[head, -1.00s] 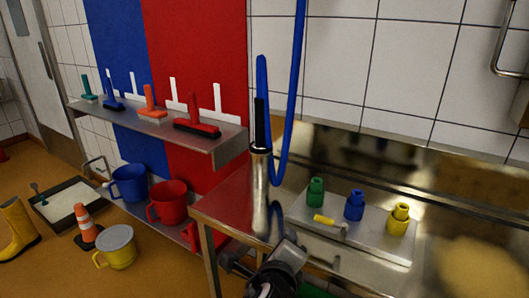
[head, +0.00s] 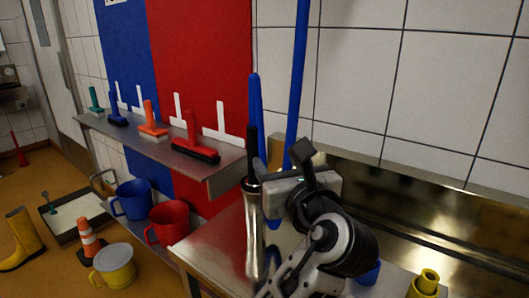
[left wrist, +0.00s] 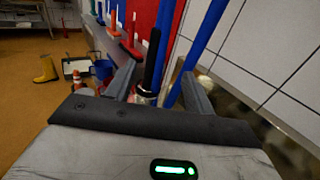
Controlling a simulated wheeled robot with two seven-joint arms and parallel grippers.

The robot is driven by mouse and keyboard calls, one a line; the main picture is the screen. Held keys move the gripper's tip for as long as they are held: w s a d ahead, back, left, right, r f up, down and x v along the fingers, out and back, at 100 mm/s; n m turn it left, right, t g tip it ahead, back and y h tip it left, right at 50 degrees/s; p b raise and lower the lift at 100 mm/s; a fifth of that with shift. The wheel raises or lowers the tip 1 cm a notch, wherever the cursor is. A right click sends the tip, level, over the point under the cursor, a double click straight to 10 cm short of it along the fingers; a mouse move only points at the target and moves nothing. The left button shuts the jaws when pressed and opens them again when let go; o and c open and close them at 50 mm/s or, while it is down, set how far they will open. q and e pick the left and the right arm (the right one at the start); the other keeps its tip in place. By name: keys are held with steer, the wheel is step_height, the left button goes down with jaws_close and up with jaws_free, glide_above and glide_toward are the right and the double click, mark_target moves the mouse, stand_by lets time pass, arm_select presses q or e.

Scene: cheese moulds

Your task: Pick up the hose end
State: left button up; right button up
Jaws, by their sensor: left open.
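The hose end is a black grip (head: 251,150) standing upright in a shiny metal cylinder (head: 252,225) at the left of the steel bench. The blue hose (head: 300,80) runs down from above beside it. My left gripper (head: 290,172) is open, just right of the hose end in the head view, and hides part of the bench. In the left wrist view the black grip (left wrist: 152,62) and the blue hose (left wrist: 202,40) show between or just beyond the open fingers (left wrist: 160,88). I cannot tell whether they touch. My right gripper is not in view.
A steel shelf (head: 225,168) with several coloured squeegees or brushes is close left. A yellow connector (head: 424,283) stands at the bench's lower right; a blue one (head: 368,274) is mostly hidden by my arm. The tiled wall rises behind. Buckets, mugs and a cone are on the left.

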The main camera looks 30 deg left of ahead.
mark_target(257, 138)
arm_select(q)
steer(key=x, duration=0.8)
steer(key=shift+a+r+p, duration=0.1)
steer(key=shift+a+p, duration=0.2)
steer(key=shift+a, duration=0.15)
steer(key=x, duration=0.4)
steer(key=shift+w+a+p, duration=0.25)
steer(key=shift+a+p, duration=0.05)
steer(key=shift+p, duration=0.05)
steer(key=shift+w+a, duration=0.25)
steer(key=c, duration=1.1)
steer(key=shift+c, duration=0.2)
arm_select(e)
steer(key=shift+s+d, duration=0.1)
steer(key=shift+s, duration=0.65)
